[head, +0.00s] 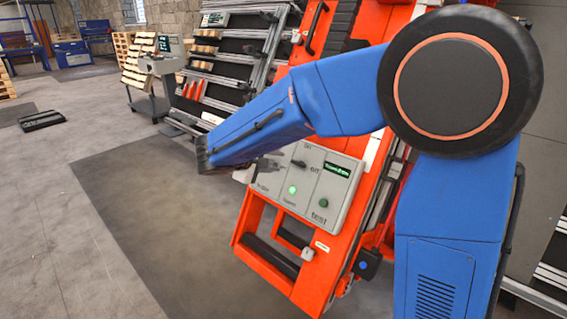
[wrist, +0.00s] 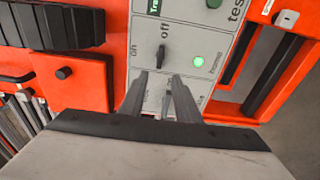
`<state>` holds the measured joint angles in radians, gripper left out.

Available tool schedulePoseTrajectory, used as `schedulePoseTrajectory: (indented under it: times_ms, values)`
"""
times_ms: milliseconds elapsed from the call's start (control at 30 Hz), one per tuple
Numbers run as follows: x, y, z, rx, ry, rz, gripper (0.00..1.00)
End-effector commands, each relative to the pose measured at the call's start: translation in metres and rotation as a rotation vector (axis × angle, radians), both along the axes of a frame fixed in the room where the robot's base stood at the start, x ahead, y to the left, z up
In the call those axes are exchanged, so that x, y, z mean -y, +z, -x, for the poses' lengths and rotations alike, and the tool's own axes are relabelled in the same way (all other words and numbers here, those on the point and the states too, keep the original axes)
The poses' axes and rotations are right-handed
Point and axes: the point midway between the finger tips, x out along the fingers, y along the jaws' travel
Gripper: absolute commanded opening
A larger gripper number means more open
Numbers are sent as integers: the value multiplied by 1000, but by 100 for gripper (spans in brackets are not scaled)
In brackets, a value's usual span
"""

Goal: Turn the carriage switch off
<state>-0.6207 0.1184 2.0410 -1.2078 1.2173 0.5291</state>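The grey control panel (head: 310,190) is on the orange gantry frame. Its dark switch knob (head: 299,163) has "on" and "off" printed beside it. In the wrist view the knob (wrist: 161,54) stands just ahead of the fingertips, lengthwise in the picture; I cannot tell for certain which label it points to. A round lamp (wrist: 199,63) beside it glows green. My gripper (wrist: 159,78) is open, with its two fingers apart over the panel's lower part in the wrist view. No contact with the knob shows. In the head view my arm hides part of the gripper and panel.
A display (head: 337,170) and a dark green test button (head: 323,202) are also on the panel. Racks (head: 230,60) stand behind; the floor at left is mostly clear.

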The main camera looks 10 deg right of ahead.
Motion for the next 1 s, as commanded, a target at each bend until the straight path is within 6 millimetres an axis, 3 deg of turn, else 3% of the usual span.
schedulePoseTrajectory:
  times_ms: [200,500,867,1000]
  values:
    - [-26,18,22,1,3,-1,30]
    - [-39,28,35,1,0,-1,30]
    - [-36,28,37,-2,-4,-5,30]
    - [-11,28,49,-29,-38,-41,30]
